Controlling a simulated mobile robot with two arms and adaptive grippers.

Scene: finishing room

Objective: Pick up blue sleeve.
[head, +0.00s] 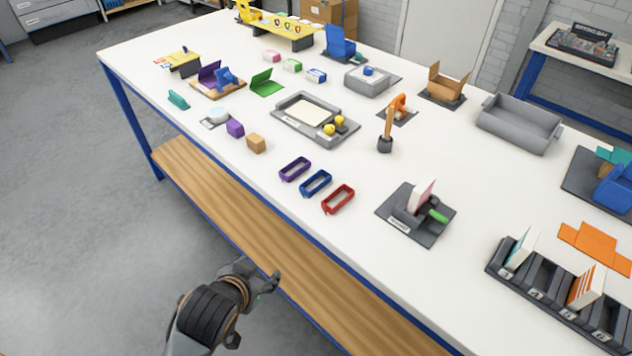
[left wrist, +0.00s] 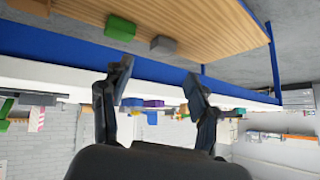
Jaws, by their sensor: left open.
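The blue sleeve (head: 316,184) is a small open rectangular ring lying on the white table near its front edge. It lies between a purple sleeve (head: 295,169) and a red sleeve (head: 338,199). My left gripper (head: 262,276) is open and empty, in front of the table and apart from the sleeves. In the left wrist view, the two dark fingers (left wrist: 158,80) stand apart with nothing between them. That view is upside down, and I cannot tell the blue sleeve there with certainty. My right gripper is not in view.
The blue table edge and wooden lower shelf (head: 235,210) lie beyond my left gripper. The table just behind the sleeves is clear.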

